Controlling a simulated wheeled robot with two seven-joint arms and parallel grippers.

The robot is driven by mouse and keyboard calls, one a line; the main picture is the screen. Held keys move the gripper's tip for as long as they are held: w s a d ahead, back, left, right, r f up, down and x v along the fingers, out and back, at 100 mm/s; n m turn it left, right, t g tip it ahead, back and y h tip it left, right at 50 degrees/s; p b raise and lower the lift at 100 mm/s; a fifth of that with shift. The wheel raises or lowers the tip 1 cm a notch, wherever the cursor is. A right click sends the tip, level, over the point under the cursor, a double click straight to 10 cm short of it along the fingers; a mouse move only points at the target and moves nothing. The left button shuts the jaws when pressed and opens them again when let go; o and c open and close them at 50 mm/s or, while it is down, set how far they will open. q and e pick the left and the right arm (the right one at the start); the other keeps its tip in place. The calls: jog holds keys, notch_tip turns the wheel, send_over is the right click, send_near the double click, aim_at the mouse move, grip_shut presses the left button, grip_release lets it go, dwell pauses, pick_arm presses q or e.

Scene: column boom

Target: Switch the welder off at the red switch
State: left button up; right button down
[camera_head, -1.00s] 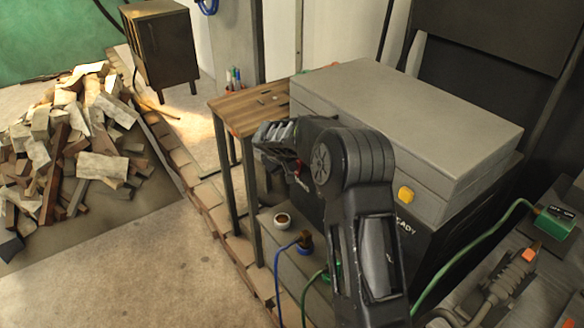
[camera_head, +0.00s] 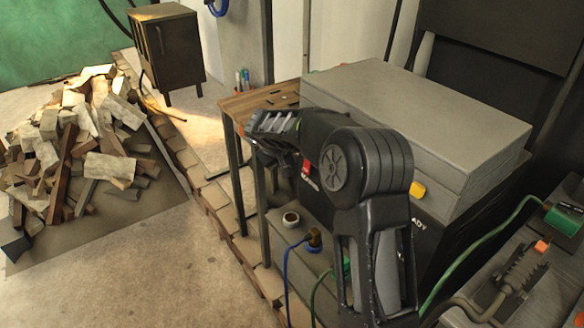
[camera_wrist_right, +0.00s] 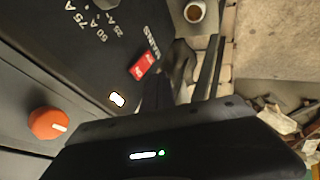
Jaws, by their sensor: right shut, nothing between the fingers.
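The welder is a dark box under a grey top (camera_head: 420,125). Its red switch (camera_head: 306,166) shows just under my right forearm. In the right wrist view the red switch (camera_wrist_right: 143,66) sits beside the MAINS lettering on the black panel. My right gripper (camera_head: 272,132) is left of the switch, in front of the panel. In the right wrist view a dark finger shape (camera_wrist_right: 180,65) is close beside the switch; I cannot tell whether it touches. The right gripper is shut and empty. A white indicator (camera_wrist_right: 117,99) is lit on the panel. My left gripper is out of view.
A small cup (camera_head: 290,219) and a blue cable (camera_head: 287,280) are below the gripper. A wooden table (camera_head: 250,102) stands behind it. Rubble (camera_head: 80,140) lies left.

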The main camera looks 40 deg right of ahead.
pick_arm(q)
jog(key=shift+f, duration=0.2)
pick_arm(e)
jog(key=v, duration=0.5)
jog(key=shift+r, duration=0.25)
